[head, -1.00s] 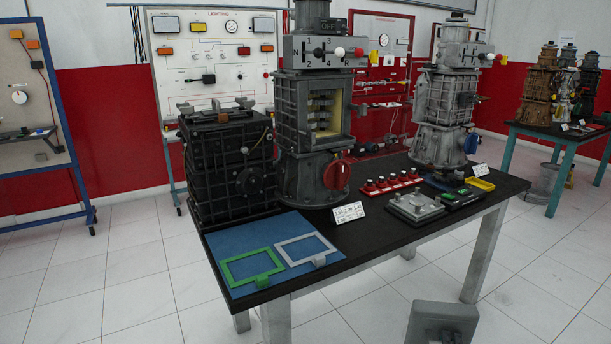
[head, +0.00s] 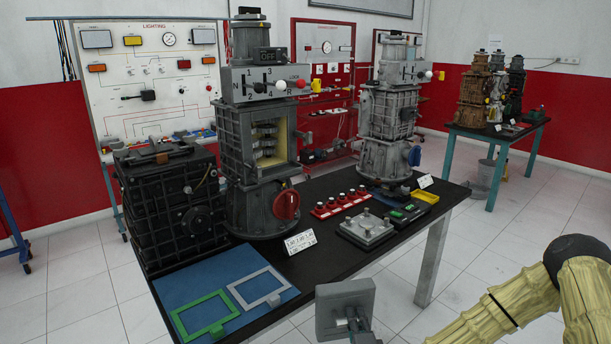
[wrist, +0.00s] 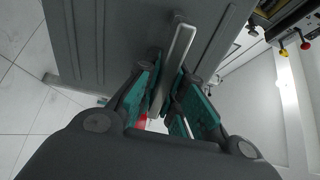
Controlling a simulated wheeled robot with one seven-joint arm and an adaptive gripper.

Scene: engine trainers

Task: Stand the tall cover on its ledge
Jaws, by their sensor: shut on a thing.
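A grey cover (head: 343,303) is in the front middle of the head view, in the air beyond the near table edge. In the wrist view it is a large grey panel (wrist: 95,45) with a pale bar handle (wrist: 180,55). My gripper (wrist: 168,85) is shut on this handle, its teal finger pads on either side. In the head view my gripper (head: 363,330) is partly cut off by the lower edge. The grey gearbox trainer (head: 250,150) stands on the table with a yellow-edged window (head: 282,140) open, gears inside.
A blue mat (head: 187,285) carries a green frame (head: 207,318) and a grey frame (head: 262,287). A dark ribbed case (head: 170,210), a row of red-based knobs (head: 340,203), a metal plate (head: 366,228) and a second trainer (head: 388,120) share the black table (head: 320,262).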

